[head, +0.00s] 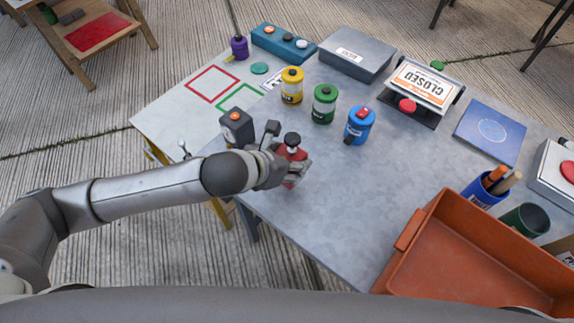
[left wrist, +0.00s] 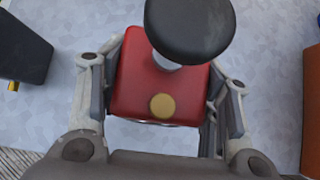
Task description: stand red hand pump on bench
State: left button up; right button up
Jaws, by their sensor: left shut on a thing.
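The red hand pump (left wrist: 135,95) has a red body, a black knob on top and a round tan spot. In the left wrist view it sits between the two fingers of my left gripper (left wrist: 160,100), which is shut on it. In the head view the red pump (head: 291,152) is upright at the near left edge of the grey bench (head: 330,205), partly hidden by my left gripper (head: 290,170). I cannot tell whether its base touches the bench top. My right gripper is not in view.
Yellow (head: 292,86), green (head: 324,104) and blue (head: 360,125) canisters stand behind the pump. A black box with an orange button (head: 237,126) is left of it. An orange bin (head: 440,230) fills the near right. The bench between pump and bin is clear.

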pick_arm(q)
jog(key=shift+w+a+f, duration=0.1)
jog(key=shift+w+f, duration=0.05)
jog(key=shift+f, duration=0.75)
jog(key=shift+w+f, duration=0.1)
jog(key=shift+f, duration=0.75)
jog(key=shift+f, duration=0.15)
jog(key=o, duration=1.4)
jog(key=shift+s, duration=0.1)
jog(key=shift+s+a+r, duration=0.2)
jog(key=shift+a+r, duration=0.05)
jog(key=shift+r, duration=0.2)
jog(key=v, duration=1.1)
jog(key=shift+s, duration=0.1)
